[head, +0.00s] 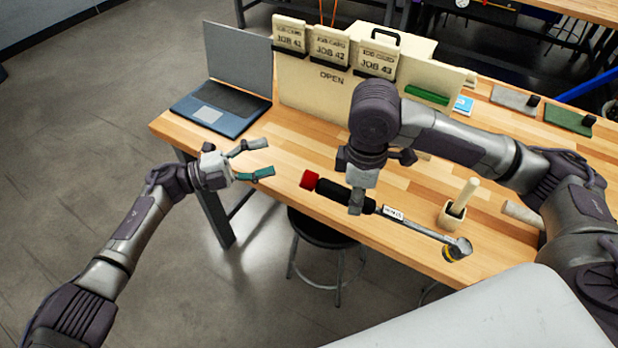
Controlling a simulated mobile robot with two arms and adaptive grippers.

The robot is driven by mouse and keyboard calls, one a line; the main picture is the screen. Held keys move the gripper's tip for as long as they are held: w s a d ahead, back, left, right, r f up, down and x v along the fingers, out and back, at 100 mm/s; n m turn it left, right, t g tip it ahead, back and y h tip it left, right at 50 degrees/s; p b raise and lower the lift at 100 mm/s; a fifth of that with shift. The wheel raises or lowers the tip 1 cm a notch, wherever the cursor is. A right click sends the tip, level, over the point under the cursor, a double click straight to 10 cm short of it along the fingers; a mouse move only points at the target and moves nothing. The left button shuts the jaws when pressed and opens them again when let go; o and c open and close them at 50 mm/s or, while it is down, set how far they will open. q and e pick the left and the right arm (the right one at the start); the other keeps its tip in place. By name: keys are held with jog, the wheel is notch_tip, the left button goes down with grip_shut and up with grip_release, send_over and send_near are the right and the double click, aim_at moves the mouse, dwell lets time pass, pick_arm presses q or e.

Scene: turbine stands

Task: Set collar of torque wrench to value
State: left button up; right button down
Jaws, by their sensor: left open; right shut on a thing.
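The torque wrench (420,226) hangs tilted over the front edge of the workbench, with its ratchet head (457,249) at the lower right. Its black grip ends at the left in a red collar (309,180). A white label sits on the shaft beside the grip; I cannot read its value. My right gripper (357,200) is shut on the black grip and hides part of it. My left gripper (262,160) is open and empty, left of the red collar and apart from it, with its fingers pointing right.
An open laptop (222,104) stands on the bench's left end. A wooden holder (452,214) with a pale handle stands right of the wrench. A round stool (322,229) is below the bench edge.

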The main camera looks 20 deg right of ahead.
aim_at(309, 180)
pick_arm(q)
jog(key=s+a+r+m+g+y, duration=0.1)
jog(key=s+r+m+g+y, duration=0.5)
jog(key=m, duration=0.3)
jog(key=s+d+f+y, duration=0.1)
jog(key=s+d+f, duration=0.1)
jog(key=d, duration=0.4)
jog(key=shift+s+f+g, duration=0.2)
jog(key=shift+s+g, duration=0.1)
jog(key=shift+s, duration=0.35)
grip_shut()
jog(key=n, duration=0.5)
jog(key=shift+o, duration=1.1)
grip_release()
